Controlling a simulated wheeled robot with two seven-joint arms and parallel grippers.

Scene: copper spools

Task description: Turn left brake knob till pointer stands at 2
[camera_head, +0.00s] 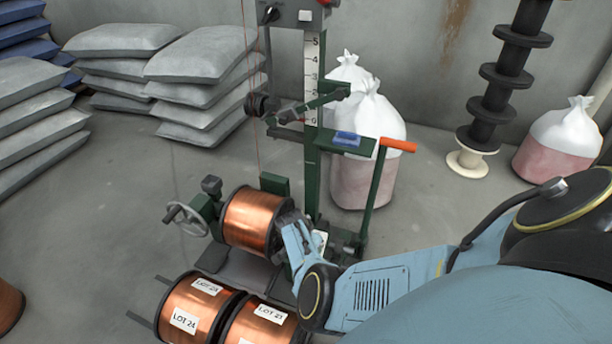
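A green payoff stand holds a copper spool (250,220) on its axle. A grey handwheel (186,219) and a dark knob-like part (211,185) sit left of the spool; I cannot tell whether either is the left brake knob. A small white plate (319,240), perhaps a dial, shows at the spool's right, partly covered by my arm; no pointer is readable on it. My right gripper (286,226) is at the spool's right side, its fingers mostly hidden. My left gripper is out of view.
A numbered scale (312,80) runs up the stand's column, with a green swing arm (320,103) across it. Labelled spools (190,312) lie in front. Grey sacks (200,65) and white bags (368,150) stand behind.

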